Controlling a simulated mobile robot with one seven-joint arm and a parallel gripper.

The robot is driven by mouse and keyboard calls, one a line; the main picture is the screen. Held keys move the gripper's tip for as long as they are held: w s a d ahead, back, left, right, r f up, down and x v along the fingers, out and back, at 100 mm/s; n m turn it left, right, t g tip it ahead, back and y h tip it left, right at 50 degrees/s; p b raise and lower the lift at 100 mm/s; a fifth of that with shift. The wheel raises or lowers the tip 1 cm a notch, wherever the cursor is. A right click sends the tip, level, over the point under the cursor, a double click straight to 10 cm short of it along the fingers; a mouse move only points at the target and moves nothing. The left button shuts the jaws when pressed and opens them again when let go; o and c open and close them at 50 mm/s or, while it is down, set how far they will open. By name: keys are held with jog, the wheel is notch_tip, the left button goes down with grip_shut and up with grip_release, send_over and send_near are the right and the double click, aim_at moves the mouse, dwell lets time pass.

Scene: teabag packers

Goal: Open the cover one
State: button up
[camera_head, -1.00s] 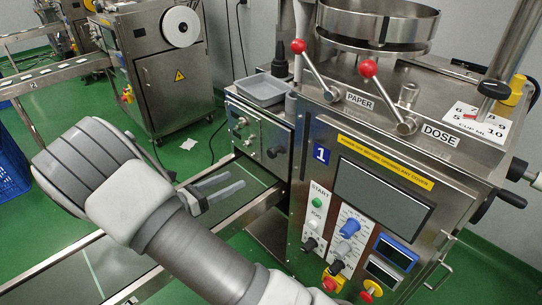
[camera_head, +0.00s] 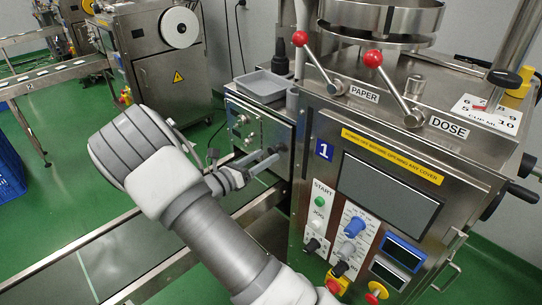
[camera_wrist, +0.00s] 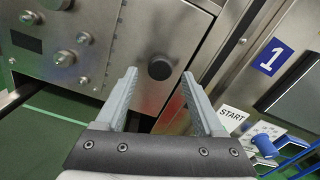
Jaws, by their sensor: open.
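The machine marked 1 (camera_head: 325,150) stands at the right. Its left side has a steel cover panel (camera_wrist: 145,30) with a round black knob (camera_wrist: 160,68); I take this as cover one. The panel appears closed. My gripper (camera_head: 268,162) is open and empty, its fingers pointing at the knob. In the wrist view my gripper (camera_wrist: 160,84) has one fingertip on each side of the knob, which shows just beyond the tips. No contact is visible. In the head view the fingers partly hide the knob area.
A plate with small knobs and fittings (camera_wrist: 65,40) sits left of the black knob. A conveyor (camera_head: 120,245) runs below my arm. A grey tray (camera_head: 262,86) is above the panel. Red-tipped levers (camera_head: 373,60) and the control panel (camera_head: 345,235) are to the right.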

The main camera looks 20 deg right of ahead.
aim_at(271, 153)
jog(key=shift+x, duration=1.75)
grip_shut()
